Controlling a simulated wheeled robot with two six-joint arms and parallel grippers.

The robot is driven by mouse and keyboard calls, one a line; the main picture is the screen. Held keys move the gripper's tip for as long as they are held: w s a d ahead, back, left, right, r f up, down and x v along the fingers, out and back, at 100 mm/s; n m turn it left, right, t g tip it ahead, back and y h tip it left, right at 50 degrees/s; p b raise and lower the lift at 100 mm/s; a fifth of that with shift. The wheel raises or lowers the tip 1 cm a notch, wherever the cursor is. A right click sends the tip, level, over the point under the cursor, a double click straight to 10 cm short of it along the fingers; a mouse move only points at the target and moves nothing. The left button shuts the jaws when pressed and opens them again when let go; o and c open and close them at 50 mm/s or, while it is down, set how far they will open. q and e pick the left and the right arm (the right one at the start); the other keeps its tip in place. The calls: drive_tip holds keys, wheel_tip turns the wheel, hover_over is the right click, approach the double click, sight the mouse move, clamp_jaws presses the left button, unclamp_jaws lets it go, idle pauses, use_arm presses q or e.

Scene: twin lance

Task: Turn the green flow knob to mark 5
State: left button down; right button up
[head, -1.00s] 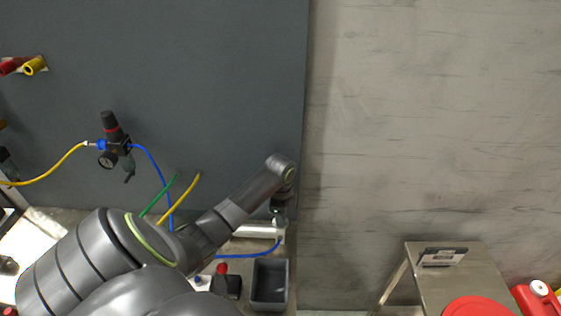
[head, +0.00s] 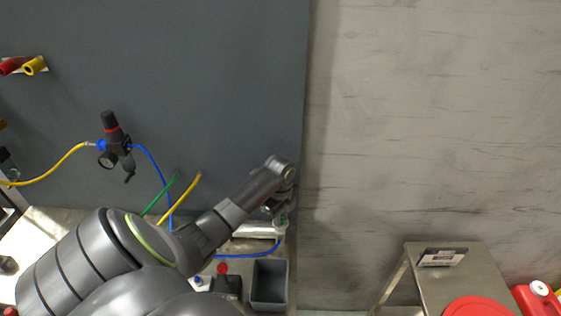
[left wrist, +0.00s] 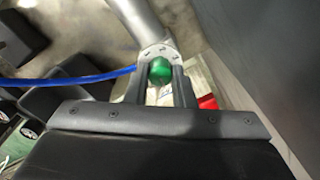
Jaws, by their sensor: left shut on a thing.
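The green flow knob (left wrist: 160,71) sits between the two fingers of my left gripper (left wrist: 160,88) in the left wrist view. The gripper is shut on it. A pale round plate (left wrist: 158,50) with small dark marks sits behind the knob, on the end of a grey metal cylinder (left wrist: 136,20). The marks are too small to read. In the head view my left gripper (head: 281,212) is at the cylinder (head: 255,230), and only a speck of green shows there. My right gripper is not in view.
A blue hose (head: 250,254) runs to the cylinder's end. A regulator (head: 113,138) hangs on the dark panel (head: 220,80). A metal step stool (head: 475,272) stands right.

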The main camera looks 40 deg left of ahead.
use_arm(q)
drive_tip(key=shift+w+r, duration=0.1)
drive_tip(key=c, duration=1.2)
unclamp_jaws()
drive_tip(key=shift+c, duration=0.2)
